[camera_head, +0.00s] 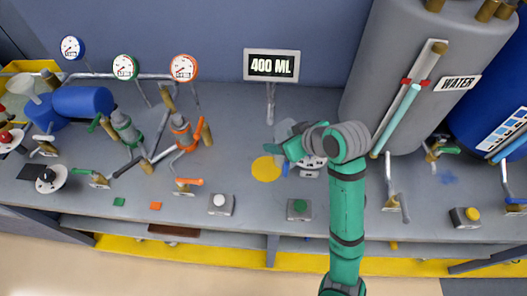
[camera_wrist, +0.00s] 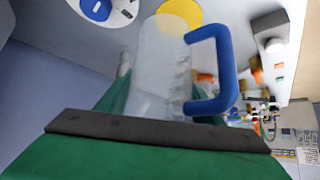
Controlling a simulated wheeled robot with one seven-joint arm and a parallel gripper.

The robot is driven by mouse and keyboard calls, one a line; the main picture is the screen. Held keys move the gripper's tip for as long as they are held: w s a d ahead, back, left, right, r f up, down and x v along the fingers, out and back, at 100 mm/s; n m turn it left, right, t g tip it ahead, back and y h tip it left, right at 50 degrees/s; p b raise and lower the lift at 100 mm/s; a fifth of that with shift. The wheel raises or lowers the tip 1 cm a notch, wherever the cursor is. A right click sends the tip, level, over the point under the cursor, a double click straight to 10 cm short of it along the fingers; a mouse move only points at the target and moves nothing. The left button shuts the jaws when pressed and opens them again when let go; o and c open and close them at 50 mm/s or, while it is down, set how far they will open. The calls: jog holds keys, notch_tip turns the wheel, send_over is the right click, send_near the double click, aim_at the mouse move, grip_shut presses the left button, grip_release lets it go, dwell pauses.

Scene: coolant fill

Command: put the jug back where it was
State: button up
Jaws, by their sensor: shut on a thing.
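The jug (camera_wrist: 160,75) is clear with a blue handle (camera_wrist: 226,68). In the wrist view it sits between the green fingers of my gripper (camera_wrist: 158,108), which is shut on it. The yellow disc (camera_wrist: 180,13) shows at the jug's far end in that view. In the head view my gripper (camera_head: 288,143) is over the bench, just right of and behind the yellow disc (camera_head: 266,168). The jug is hard to make out there, as it is clear and partly hidden by my wrist. I cannot tell whether it touches the bench.
A display (camera_head: 271,66) reading 400 ML stands behind my gripper. A round white device (camera_head: 312,163) is close on its right, partly covered. A grey water tank (camera_head: 408,75) stands to the right. Pipes and valves (camera_head: 181,130) fill the left. Button boxes (camera_head: 221,204) line the front.

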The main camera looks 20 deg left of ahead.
jog(key=a+f, duration=0.2)
jog(key=f, duration=0.1)
jog(key=a+f, duration=0.2)
jog(key=f, duration=0.1)
jog(key=a+f, duration=0.2)
jog(key=f, duration=0.1)
jog(key=shift+w+a+f, duration=0.2)
jog(key=shift+w+f, duration=0.05)
jog(key=shift+f, duration=0.05)
jog(key=o, duration=1.5)
jog(key=shift+c, duration=0.2)
notch_tip(320, 180, up, 9)
send_over(279, 167)
jog(key=shift+w+a+f, duration=0.1)
jog(key=shift+w, duration=0.3)
jog(key=shift+w, duration=0.1)
